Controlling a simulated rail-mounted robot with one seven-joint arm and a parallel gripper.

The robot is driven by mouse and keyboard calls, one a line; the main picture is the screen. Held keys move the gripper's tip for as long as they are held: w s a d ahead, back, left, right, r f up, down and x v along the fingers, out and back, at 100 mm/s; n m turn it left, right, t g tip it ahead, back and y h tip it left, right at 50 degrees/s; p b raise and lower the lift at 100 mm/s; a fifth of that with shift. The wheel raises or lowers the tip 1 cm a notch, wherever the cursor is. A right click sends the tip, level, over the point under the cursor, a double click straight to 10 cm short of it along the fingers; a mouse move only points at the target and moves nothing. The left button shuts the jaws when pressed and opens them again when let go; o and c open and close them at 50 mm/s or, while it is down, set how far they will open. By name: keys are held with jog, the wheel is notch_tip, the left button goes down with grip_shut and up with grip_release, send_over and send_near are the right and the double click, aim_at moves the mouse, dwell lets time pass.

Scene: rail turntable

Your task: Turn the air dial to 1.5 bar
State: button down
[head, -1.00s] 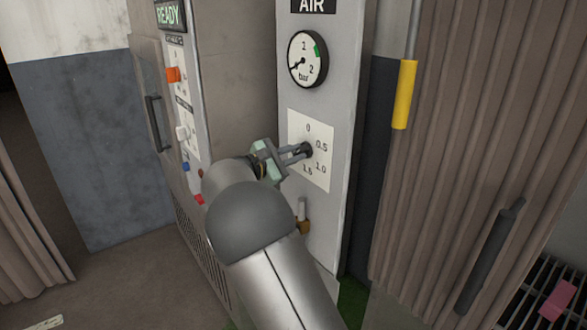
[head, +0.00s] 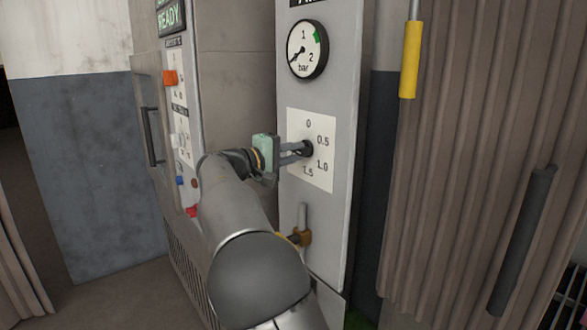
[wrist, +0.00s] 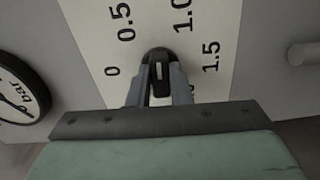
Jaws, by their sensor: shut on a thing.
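The air dial (head: 308,148) is a small dark knob on a white scale plate (head: 322,178) marked 0, 0.5, 1.0 and 1.5. My gripper (head: 301,151) is shut on the knob from the left side in the head view. In the wrist view both fingers (wrist: 159,86) straddle the dial (wrist: 160,54), which carries a short white mark. The mark lies roughly upright in that picture; the setting it points to is unclear. The round gauge (head: 306,50) above has its needle toward the lower left and a green band at the upper right.
A brass valve with an upright lever (head: 302,230) sits below the plate, close to my arm. A control panel with an orange knob (head: 170,78) is at the left. A yellow handle (head: 410,60) and a brown curtain (head: 470,150) are at the right.

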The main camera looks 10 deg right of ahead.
jog(key=m+b, duration=0.4)
jog(key=m, duration=0.1)
jog(key=m+b, duration=0.4)
jog(key=m, duration=0.2)
jog(key=m+b, duration=0.4)
jog(key=m, duration=0.1)
jog(key=shift+w+a+f+m+b, duration=0.1)
jog(key=shift+w+f+m+b, duration=0.1)
jog(key=shift+f+m+b, duration=0.15)
jog(key=shift+r+m, duration=0.1)
jog(key=shift+m, duration=0.15)
jog(key=c, duration=1.3)
grip_release()
jog(key=p+v, duration=0.1)
jog(key=v, duration=1.6)
jog(key=shift+s+a, duration=0.1)
jog(key=shift+a, duration=0.1)
